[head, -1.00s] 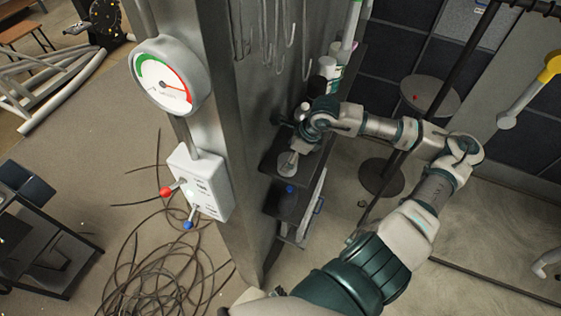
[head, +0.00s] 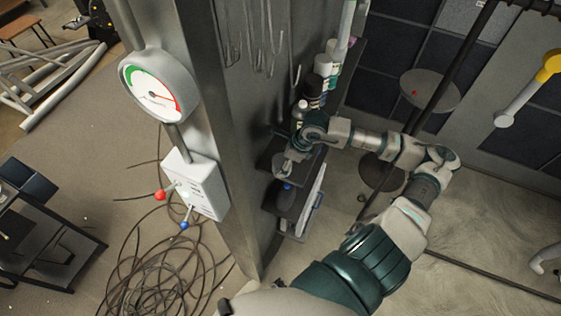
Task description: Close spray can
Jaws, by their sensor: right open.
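Several cans and bottles stand on the upper shelf beside the metal column, among them a white-topped can (head: 322,66) and a dark one (head: 315,87). A small pale-topped container (head: 300,108) stands nearer, just behind my right gripper. I cannot tell which is the spray can, or whether any has its cap on. My right gripper (head: 287,156) is open at the front part of this shelf. Its fingers are small and partly hidden by its own wrist. A pale round item (head: 283,169) shows just below it; I cannot tell whether they touch. My left gripper is out of view.
The metal column (head: 195,120) stands left of the shelf, with a gauge (head: 157,92) and a lever box (head: 197,186) on it. A lower shelf holds a dark blue-capped bottle (head: 285,194). Coiled cables (head: 165,270) lie on the floor.

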